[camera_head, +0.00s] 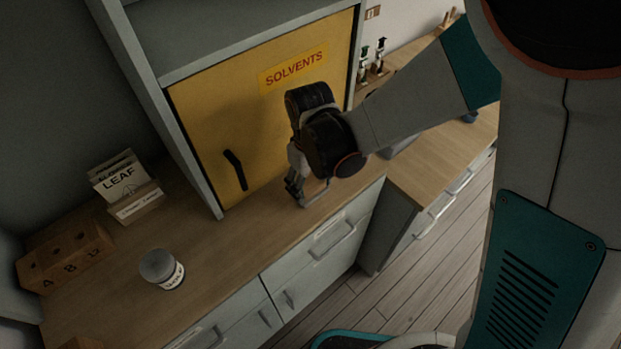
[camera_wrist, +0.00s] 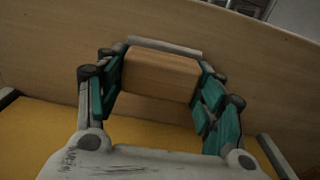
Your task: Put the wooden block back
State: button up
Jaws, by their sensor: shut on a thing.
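The wooden block (camera_wrist: 160,74) is a plain brown block in the wrist view, between the two teal finger pads. My gripper (camera_wrist: 160,80) is shut on it; it touches both fingers. In the head view my gripper (camera_head: 303,190) is low over the wooden counter, in front of the yellow SOLVENTS cabinet door (camera_head: 265,110). The block is mostly hidden there by the fingers and wrist. I cannot tell whether it touches the counter. A pale bar (camera_wrist: 165,45) lies just beyond the block in the wrist view.
A lettered wooden holder (camera_head: 65,258), a LEAF card stand (camera_head: 125,188) and a grey-lidded jar (camera_head: 162,270) stand on the left counter (camera_head: 215,265). Part of another wooden thing shows at the bottom left. Small bottles (camera_head: 372,60) stand at the back right. Counter between jar and gripper is clear.

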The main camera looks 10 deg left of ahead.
aim_at(310, 182)
jog(key=o, duration=0.9)
notch_tip(310, 182, up, 12)
jog(key=p, duration=0.8)
